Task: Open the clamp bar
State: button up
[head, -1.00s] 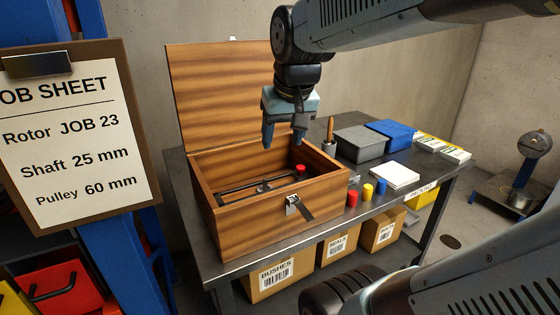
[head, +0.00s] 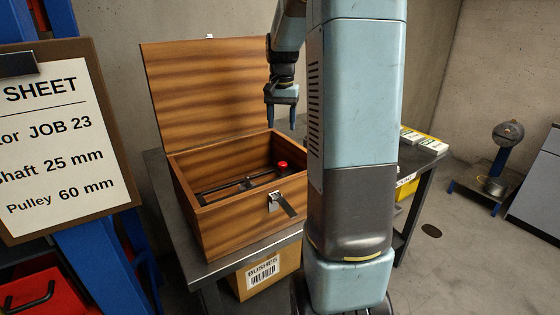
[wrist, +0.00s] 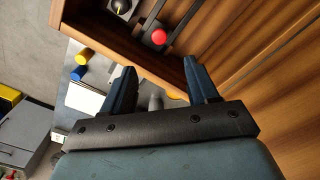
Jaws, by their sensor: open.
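The clamp bar (head: 238,185) is a dark bar lying low across the inside of the open wooden box (head: 245,222). A red knob (head: 282,165) stands at its right end. The knob also shows in the wrist view (wrist: 159,37), beside dark bars. I cannot tell whether the bar is latched. My gripper (head: 282,124) hangs above the back right of the box, fingers pointing down, apart from the knob. In the wrist view its two fingers (wrist: 160,70) are spread with nothing held between them.
The box's raised lid (head: 205,100) stands behind it. A metal latch (head: 274,203) is on its front. My arm hides much of the bench's right side. The job sheet board (head: 60,140) stands at left. A yellow and a blue cylinder (wrist: 81,56) (wrist: 78,73) show beside the box.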

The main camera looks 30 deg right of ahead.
aim_at(283, 163)
jog(key=f, duration=1.4)
jog(key=shift+w+d+f, duration=0.1)
jog(key=shift+w+d, duration=0.05)
jog(key=shift+d, duration=0.15)
jog(key=shift+c, duration=0.4)
grip_shut()
